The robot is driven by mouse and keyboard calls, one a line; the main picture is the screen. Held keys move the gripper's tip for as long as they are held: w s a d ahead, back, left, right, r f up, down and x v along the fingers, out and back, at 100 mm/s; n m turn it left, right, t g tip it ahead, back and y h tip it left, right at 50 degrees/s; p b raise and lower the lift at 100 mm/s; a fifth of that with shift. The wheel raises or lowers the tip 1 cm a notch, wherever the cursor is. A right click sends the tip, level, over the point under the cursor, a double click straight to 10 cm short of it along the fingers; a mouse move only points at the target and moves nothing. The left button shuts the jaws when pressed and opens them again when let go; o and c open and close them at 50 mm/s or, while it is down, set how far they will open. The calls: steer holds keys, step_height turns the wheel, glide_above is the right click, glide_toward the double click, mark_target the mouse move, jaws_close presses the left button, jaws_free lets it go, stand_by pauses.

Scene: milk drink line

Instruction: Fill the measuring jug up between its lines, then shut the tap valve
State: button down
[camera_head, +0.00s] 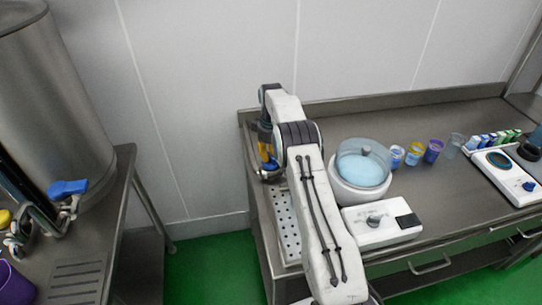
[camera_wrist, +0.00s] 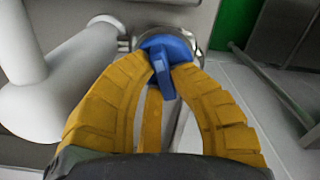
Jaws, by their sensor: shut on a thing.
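My gripper (camera_head: 268,150) is at the left end of the counter, partly hidden by my arm. In the wrist view, its yellow fingers (camera_wrist: 165,72) are shut on a blue tap handle (camera_wrist: 168,50). A bit of the blue handle also shows below the fingers in the head view (camera_head: 270,165). A round, shiny rim (camera_wrist: 192,38) shows around the handle; I cannot tell what it belongs to. I cannot make out the measuring jug, its lines or any liquid level in either view.
A perforated tray (camera_head: 286,222) lies beside my arm. A clear-domed bowl (camera_head: 362,165) with blue contents and a white control box (camera_head: 382,224) stand right of it, with several cups behind. A steel tank (camera_head: 50,100) with another blue handle (camera_head: 68,188) stands at left.

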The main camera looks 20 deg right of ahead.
steer(key=shift+s+m, duration=0.1)
steer(key=shift+m, duration=2.1)
steer(key=c, duration=1.1)
jaws_free()
steer(key=shift+r, duration=3.75)
